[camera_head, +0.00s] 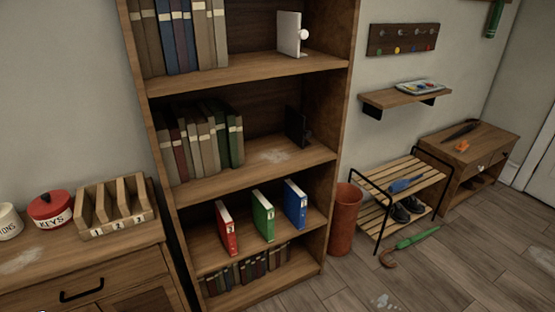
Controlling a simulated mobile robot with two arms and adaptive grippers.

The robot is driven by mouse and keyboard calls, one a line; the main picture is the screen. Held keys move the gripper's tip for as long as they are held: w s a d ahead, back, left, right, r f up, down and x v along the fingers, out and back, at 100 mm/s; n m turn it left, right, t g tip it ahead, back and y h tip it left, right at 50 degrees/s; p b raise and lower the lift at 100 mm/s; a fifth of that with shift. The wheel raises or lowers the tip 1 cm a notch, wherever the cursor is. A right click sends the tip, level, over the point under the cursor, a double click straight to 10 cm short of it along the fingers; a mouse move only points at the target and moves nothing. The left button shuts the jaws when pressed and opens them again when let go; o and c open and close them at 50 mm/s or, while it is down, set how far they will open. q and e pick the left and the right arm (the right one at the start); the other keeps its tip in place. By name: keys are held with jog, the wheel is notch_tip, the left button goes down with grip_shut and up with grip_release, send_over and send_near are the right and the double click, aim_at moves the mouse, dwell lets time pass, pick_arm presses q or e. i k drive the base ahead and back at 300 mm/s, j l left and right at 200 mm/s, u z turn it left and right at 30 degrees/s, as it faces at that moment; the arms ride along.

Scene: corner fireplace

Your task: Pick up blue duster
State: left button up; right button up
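A small blue item that looks like the duster (404,185) lies on the top slats of the wooden shoe rack (378,178), right of the bookcase. Its fine shape is too small to make out. Neither of my grippers is in view, and nothing is seen touching the blue item.
A tall bookcase (240,175) with books and binders fills the middle. A brown bin (343,220) stands between it and the rack. A green umbrella (416,238) lies on the floor before the rack. A low cabinet (470,150) stands behind right. Floor at front right is mostly clear.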

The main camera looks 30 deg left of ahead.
aim_at(397, 186)
jog(key=i+l+z, duration=0.4)
jog(key=i, duration=0.8)
jog(key=i+z, duration=0.4)
jog(key=i, duration=0.75)
jog(key=i+u, duration=0.1)
jog(key=i, duration=0.4)
jog(key=i+l+u, duration=0.1)
jog(key=i, duration=0.4)
jog(key=i+l, duration=0.2)
jog(key=i, duration=0.3)
jog(key=u, duration=0.05)
